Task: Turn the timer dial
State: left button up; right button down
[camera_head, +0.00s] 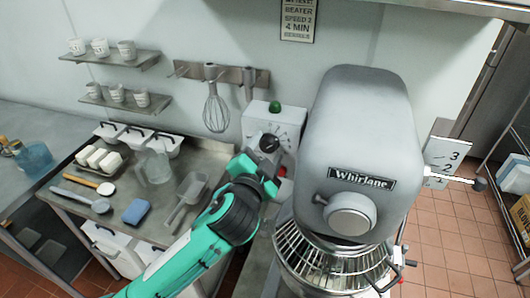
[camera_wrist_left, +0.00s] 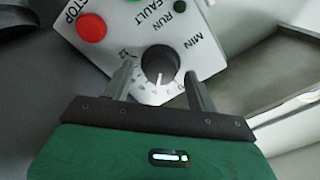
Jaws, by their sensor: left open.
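The timer dial is a round black knob (camera_wrist_left: 160,62) on a white control panel (camera_wrist_left: 205,50), with a number scale around it and "MIN" printed beside it. In the head view the dial (camera_head: 269,143) shows dark on the front of the wall-side control box (camera_head: 257,122). My left gripper (camera_wrist_left: 160,74) is open, with one finger on each side of the dial; I cannot tell whether either finger touches it. In the head view my left gripper (camera_head: 260,165) is right at the box and partly covers its lower front. My right gripper is not in view.
A red STOP button (camera_wrist_left: 91,27) sits close to the dial on the panel. The large grey mixer (camera_head: 366,130) stands immediately right of the box. A whisk (camera_head: 216,110) hangs to its left. A scoop (camera_head: 187,197) and a blue sponge (camera_head: 136,211) lie on the left counter.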

pick_arm(q)
jog(key=shift+s, duration=0.15)
jog(key=shift+s+a+f, duration=0.1)
jog(key=shift+s+a, duration=0.05)
jog(key=shift+s, duration=0.15)
jog(key=b+v, duration=0.3)
jog(key=v, duration=1)
jog(key=shift+b, duration=0.3)
jog(key=shift+w, duration=0.1)
